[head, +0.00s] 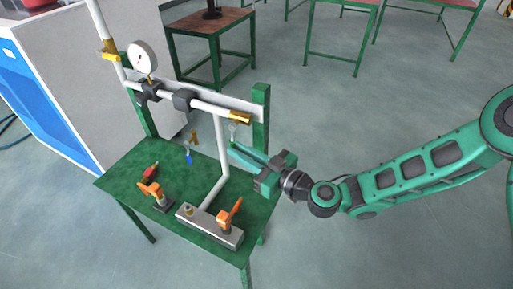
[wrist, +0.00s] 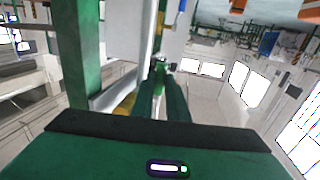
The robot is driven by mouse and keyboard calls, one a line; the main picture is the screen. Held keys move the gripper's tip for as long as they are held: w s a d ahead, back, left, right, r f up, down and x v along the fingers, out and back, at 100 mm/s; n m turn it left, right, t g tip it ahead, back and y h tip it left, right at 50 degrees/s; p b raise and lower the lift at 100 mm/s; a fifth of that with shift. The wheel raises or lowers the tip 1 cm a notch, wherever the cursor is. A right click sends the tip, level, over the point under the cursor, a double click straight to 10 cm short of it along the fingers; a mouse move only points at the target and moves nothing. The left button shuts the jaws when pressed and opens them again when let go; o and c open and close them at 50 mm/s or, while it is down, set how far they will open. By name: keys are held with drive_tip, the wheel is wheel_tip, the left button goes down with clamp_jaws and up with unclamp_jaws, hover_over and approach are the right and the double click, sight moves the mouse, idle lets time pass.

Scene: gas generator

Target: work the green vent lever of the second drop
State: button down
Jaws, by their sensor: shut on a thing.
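My gripper (head: 233,146) reaches in from the right, its fingertips beside the right end of the pipe rig, close below the brass end piece (head: 239,117). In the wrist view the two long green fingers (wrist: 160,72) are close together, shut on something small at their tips. It appears to be the green vent lever, mostly hidden by the fingers; its angle cannot be told. The white drop pipe (head: 222,145) runs down just left of the fingertips. It also shows in the wrist view (wrist: 146,35).
A pressure gauge (head: 142,58) sits upper left on the rig. A small blue-tipped valve (head: 188,157) hangs in the middle. Orange clamps (head: 229,216) and a grey block (head: 205,229) stand on the green table (head: 130,178). A green post (head: 261,105) rises close behind my gripper.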

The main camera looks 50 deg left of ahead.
drive_tip(key=shift+s+f, duration=0.1)
drive_tip(key=shift+s, duration=0.05)
idle(0.4)
drive_tip(key=c, duration=1.7)
unclamp_jaws()
drive_tip(key=d, duration=0.3)
drive_tip(key=w+d, duration=0.1)
drive_tip(key=d, duration=0.6)
drive_tip(key=shift+w+d+f, duration=0.1)
drive_tip(key=shift+w+d, duration=0.2)
drive_tip(key=shift+d, duration=0.05)
